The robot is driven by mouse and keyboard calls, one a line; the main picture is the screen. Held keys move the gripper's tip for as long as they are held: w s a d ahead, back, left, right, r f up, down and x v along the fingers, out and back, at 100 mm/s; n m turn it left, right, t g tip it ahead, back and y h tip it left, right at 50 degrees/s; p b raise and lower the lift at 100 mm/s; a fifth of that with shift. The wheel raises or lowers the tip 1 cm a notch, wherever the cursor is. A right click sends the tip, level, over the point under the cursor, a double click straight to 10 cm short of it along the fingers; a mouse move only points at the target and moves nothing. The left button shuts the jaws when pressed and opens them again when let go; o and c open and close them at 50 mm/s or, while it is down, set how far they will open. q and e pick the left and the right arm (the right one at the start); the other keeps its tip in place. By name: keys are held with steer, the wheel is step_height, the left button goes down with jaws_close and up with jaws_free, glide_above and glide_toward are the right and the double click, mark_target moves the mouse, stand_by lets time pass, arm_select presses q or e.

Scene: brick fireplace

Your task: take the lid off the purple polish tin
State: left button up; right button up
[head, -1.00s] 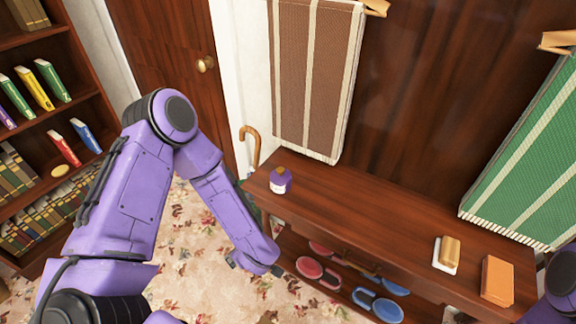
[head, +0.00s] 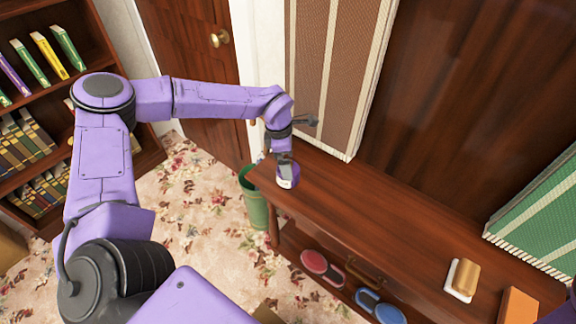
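The purple polish tin (head: 287,182), with a pale label, stands upright at the left end of the wooden bench top. My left gripper (head: 285,158) points down right over the tin, and its fingers are at the tin's top. The gripper hides the lid, so I cannot tell whether the fingers touch it or have closed on it. My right gripper is out of view; only a bit of purple arm shows at the lower right edge.
The bench (head: 390,225) carries a brush on a white base (head: 462,280) and an orange block (head: 519,307) at its right end. A striped brown cloth (head: 335,75) hangs behind.

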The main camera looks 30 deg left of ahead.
arm_select(q)
steer(key=shift+w+d+f, duration=0.1)
steer(key=shift+d+f, duration=0.05)
steer(key=shift+f, duration=0.75)
steer(key=c, duration=1)
steer(key=shift+r, duration=0.15)
